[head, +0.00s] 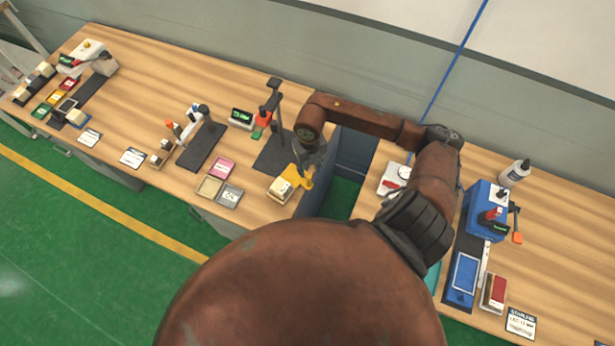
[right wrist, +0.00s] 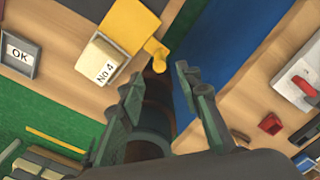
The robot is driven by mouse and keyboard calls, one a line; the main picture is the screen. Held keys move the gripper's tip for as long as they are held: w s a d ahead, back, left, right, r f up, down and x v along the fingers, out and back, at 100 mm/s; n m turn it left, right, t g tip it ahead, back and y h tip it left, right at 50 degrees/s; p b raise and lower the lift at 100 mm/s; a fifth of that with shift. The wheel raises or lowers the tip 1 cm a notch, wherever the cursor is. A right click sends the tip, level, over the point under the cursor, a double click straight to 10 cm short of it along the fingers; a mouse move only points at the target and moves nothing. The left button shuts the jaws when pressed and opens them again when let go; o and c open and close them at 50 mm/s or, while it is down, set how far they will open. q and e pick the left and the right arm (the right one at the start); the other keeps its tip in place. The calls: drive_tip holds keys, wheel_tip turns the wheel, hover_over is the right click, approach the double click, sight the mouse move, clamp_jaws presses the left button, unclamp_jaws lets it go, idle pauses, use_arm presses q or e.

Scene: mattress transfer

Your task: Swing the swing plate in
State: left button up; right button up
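A yellow plate with a rounded knob at its end, which looks like the swing plate (head: 291,174), sits at the table edge beside the gap between the two tables. It also shows at the top of the right wrist view (right wrist: 128,24). A pale block marked "No 4" (right wrist: 101,60) lies right beside it. My right gripper (head: 311,165) hangs over the plate's knob end, partly hiding it in the head view. In the right wrist view its two fingers (right wrist: 157,83) are spread, with nothing between them, and the knob lies just beyond them. My left gripper is not in view.
A black stand (head: 273,105) rises behind the plate. A dark blue panel (head: 354,152) lines the gap between the tables. Small trays (head: 209,187) lie to the left. A white device (head: 393,180) and a blue machine (head: 487,210) stand on the right table.

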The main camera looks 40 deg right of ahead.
sight(309, 177)
wheel_tip(309, 177, down, 8)
drive_tip(key=shift+r+p, duration=0.1)
drive_tip(key=shift+p, duration=0.35)
clamp_jaws()
idle(0.5)
